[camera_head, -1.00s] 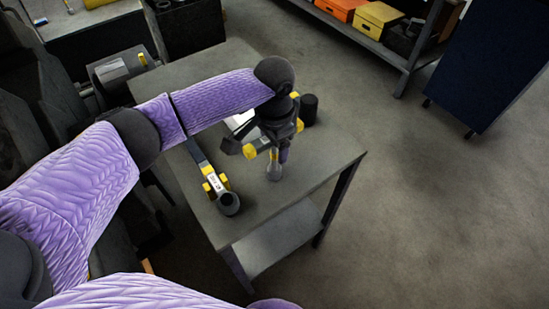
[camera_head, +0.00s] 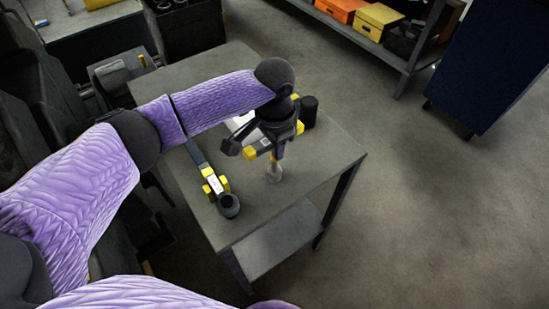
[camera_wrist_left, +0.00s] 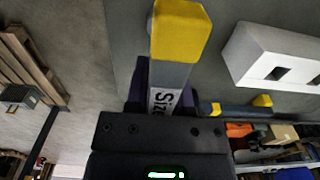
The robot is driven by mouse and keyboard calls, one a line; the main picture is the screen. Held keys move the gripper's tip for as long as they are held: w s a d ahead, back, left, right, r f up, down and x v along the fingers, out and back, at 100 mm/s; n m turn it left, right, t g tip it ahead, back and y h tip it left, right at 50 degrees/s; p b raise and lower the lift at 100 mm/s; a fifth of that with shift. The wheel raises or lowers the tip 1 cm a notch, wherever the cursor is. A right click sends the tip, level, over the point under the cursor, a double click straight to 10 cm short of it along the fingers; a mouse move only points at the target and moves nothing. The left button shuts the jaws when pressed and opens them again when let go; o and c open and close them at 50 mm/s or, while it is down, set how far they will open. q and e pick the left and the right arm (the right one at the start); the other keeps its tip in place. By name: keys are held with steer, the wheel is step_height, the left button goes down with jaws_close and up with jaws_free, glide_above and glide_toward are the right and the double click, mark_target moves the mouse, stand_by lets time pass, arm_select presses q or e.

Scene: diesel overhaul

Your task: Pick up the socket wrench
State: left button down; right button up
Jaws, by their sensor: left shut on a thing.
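My left gripper (camera_head: 275,152) is over the table's right part, pointing down. It is shut on a grey tool with a yellow end, which I take as the socket wrench (camera_head: 262,148). In the left wrist view the socket wrench (camera_wrist_left: 170,75) shows a white label reading "Size" and a yellow block end; its lower part is hidden by the gripper (camera_wrist_left: 165,100). A small silver piece (camera_head: 274,173) shows below the gripper; I cannot tell whether it touches the tool. My right gripper is not in view.
A second tool (camera_head: 217,186) with yellow blocks and a black ring end lies on the grey table (camera_head: 320,165), left of the gripper. A black cylinder (camera_head: 309,110) stands behind. A white block (camera_wrist_left: 275,55) shows in the wrist view. A shelf with boxes (camera_head: 375,20) is at the back.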

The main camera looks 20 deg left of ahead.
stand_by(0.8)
arm_select(q)
step_height(320, 180, up, 10)
steer(key=p, duration=0.3)
steer(key=shift+r, duration=0.1)
steer(key=c, duration=1.1)
jaws_free()
steer(key=shift+c, duration=0.2)
jaws_close()
